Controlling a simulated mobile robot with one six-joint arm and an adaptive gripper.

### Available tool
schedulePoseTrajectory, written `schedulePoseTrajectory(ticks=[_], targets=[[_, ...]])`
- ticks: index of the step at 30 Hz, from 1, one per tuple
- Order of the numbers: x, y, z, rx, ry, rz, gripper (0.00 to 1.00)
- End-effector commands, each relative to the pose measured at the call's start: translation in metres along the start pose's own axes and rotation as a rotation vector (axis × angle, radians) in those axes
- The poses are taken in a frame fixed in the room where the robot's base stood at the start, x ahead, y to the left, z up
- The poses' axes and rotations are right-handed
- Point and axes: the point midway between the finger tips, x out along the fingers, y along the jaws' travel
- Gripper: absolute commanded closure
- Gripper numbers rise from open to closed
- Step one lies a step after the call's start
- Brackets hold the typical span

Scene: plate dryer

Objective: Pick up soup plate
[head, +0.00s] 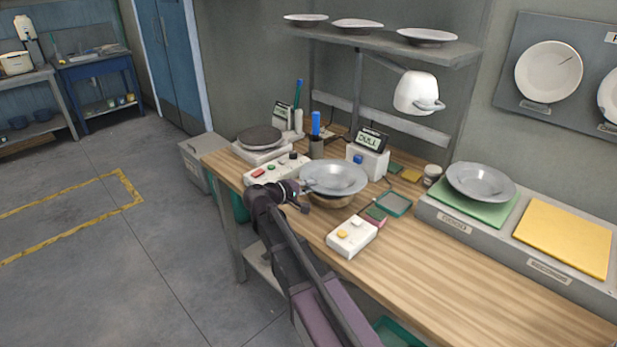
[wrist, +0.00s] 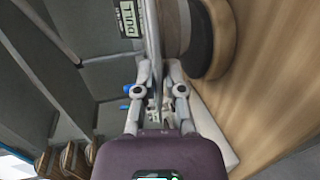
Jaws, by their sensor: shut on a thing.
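A grey-white soup plate (head: 335,177) sits level over a round brown-sided base (head: 332,201) on the workbench. My gripper (head: 304,187) is at the plate's left side, shut on its rim. In the wrist view the plate shows edge-on as a thin grey strip (wrist: 152,35) that runs down between the fingers of my gripper (wrist: 159,78). The round base (wrist: 212,40) is close beside it there. I cannot tell whether the plate touches the base. Another soup plate (head: 481,181) lies on a green mat (head: 450,206) at the right.
A white button box (head: 351,236) is in front, a control panel (head: 276,170) at left. A shelf (head: 375,40) with several plates and a white lamp (head: 416,92) is above. The bench's front right is clear.

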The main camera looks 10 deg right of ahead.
Motion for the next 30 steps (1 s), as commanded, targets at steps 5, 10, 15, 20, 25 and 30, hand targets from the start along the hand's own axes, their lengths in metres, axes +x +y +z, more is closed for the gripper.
schedulePoseTrajectory(ticks=[5, 10, 15, 20, 25, 30], targets=[[-0.026, -0.002, 0.032, -0.001, 0.001, 0.003, 1.0], [-0.043, -0.004, 0.049, 0.0, 0.0, 0.003, 1.0], [-0.052, -0.006, 0.059, 0.0, 0.0, 0.003, 1.0], [-0.055, -0.006, 0.062, 0.0, -0.001, 0.003, 1.0], [-0.056, -0.006, 0.062, 0.0, -0.001, 0.003, 1.0], [-0.056, -0.006, 0.062, 0.0, -0.001, 0.003, 1.0]])
